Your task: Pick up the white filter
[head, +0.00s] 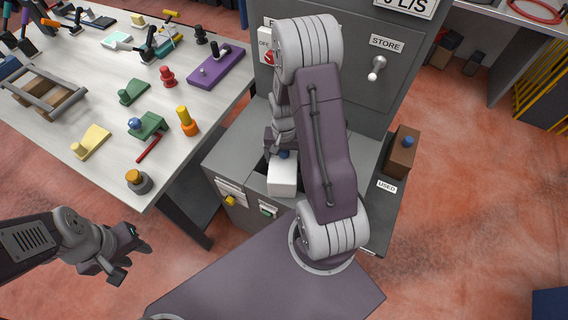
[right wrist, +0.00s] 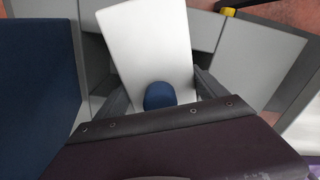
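The white filter (head: 283,176) is a white block with a blue knob, seated in a recess in the top of the grey machine (head: 238,150). In the right wrist view the filter (right wrist: 150,45) and its blue knob (right wrist: 159,96) lie between the fingers of my right gripper (right wrist: 163,92). Those fingers are apart, with gaps on both sides of the knob. In the head view the right gripper (head: 282,143) is above the knob and partly hidden by my arm. My left gripper (head: 130,258) is open and empty, over the floor at the lower left.
A brown block (head: 402,152) with a blue knob stands on the machine's right side by the USED label (head: 387,187). A lever (head: 376,69) is on the upright panel under STORE. A table (head: 60,180) at the left holds several tools and coloured parts.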

